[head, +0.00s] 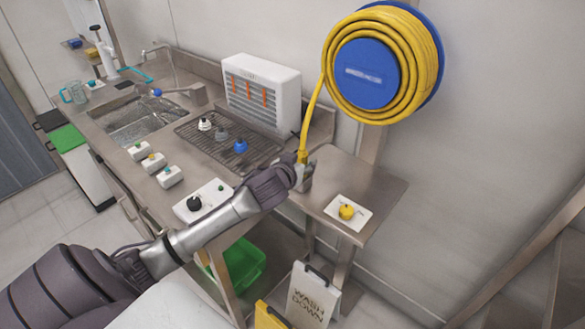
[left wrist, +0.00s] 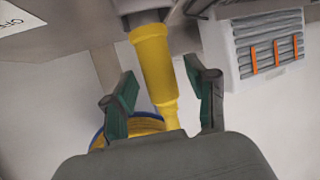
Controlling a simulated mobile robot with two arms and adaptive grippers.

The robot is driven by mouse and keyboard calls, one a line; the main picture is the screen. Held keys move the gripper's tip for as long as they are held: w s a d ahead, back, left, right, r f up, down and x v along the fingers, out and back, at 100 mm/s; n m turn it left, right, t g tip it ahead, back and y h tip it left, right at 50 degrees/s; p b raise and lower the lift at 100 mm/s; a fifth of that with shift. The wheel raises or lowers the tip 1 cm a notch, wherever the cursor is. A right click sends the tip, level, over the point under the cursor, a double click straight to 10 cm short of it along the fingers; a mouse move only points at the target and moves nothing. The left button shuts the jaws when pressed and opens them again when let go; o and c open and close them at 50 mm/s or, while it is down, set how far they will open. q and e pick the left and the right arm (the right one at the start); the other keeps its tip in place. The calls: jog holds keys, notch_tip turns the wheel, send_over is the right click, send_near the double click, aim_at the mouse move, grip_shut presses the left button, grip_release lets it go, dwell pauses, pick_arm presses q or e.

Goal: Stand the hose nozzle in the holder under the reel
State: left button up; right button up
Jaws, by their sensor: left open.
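The yellow hose nozzle (head: 303,155) hangs below the wall reel at the end of its hose, close to the steel side shelf. In the left wrist view the nozzle (left wrist: 157,72) lies between my two fingers, with a gap on either side. My left gripper (head: 300,176) is open around it. A grey metal piece (left wrist: 143,7), seemingly the holder, meets the wide end of the nozzle at the top of the wrist view. The nozzle looks upright in it, but how deep it sits is hidden. My right gripper is out of view.
The blue reel (head: 367,73) with coiled yellow hose is on the wall. A white plate with a yellow knob (head: 347,211) is on the side shelf (head: 372,186). A white heater-like box (head: 262,93) stands behind the grill. A wash down sign (head: 312,296) stands below.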

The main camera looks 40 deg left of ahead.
pick_arm(q)
jog(key=b+v, duration=0.1)
jog(key=v, duration=1)
notch_tip(320, 180, down, 17)
jog(key=a+g, duration=0.3)
jog(key=s+d+f+m+g, duration=0.15)
jog(key=s+f, duration=0.35)
jog(key=f, duration=0.6)
jog(key=s+f+m+g, duration=0.15)
jog(key=s+f, duration=0.25)
jog(key=f, duration=0.7)
jog(key=s+d+f+g+h, duration=0.1)
jog(key=s+d+f+g, duration=0.1)
jog(key=s+d+f, duration=0.2)
jog(key=s+d+f+m+g+h, duration=0.1)
jog(key=s+d+f, duration=0.3)
jog(key=s+f, duration=0.6)
jog(key=s+d+f+m+g+h, duration=0.1)
jog(key=s+d+f+g, duration=0.2)
jog(key=s, duration=1.6)
notch_tip(320, 180, down, 4)
jog(key=shift+d, duration=1)
